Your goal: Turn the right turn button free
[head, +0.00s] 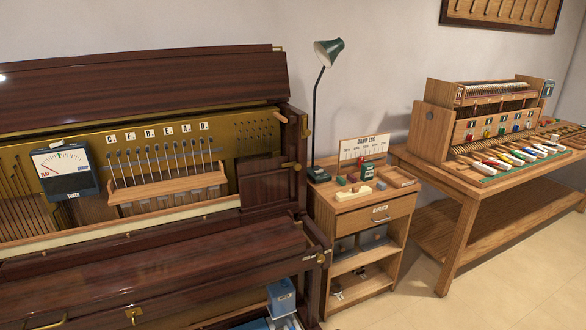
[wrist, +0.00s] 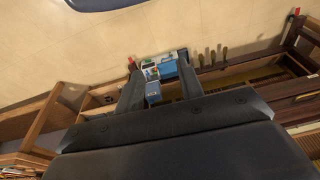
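The dark upright piano (head: 150,260) fills the left of the head view, its upper front open. At its right end, a brass-coloured turn piece (head: 290,166) sticks out beside a dark panel, and another light piece (head: 281,116) sits above it near the corner. I cannot tell for sure which is the right turn button. In the wrist view, my gripper (wrist: 159,65) is open, its two dark fingers apart. A small blue box (wrist: 153,92) shows between the fingers, seemingly beyond them and not held. My gripper is not visible in the head view.
A wooden cabinet (head: 360,222) with a green lamp (head: 328,52) stands right of the piano. A workbench (head: 465,185) with a keyboard model is farther right. A blue box (head: 281,298) stands low at the piano's front. Floor (head: 440,305) at right is clear.

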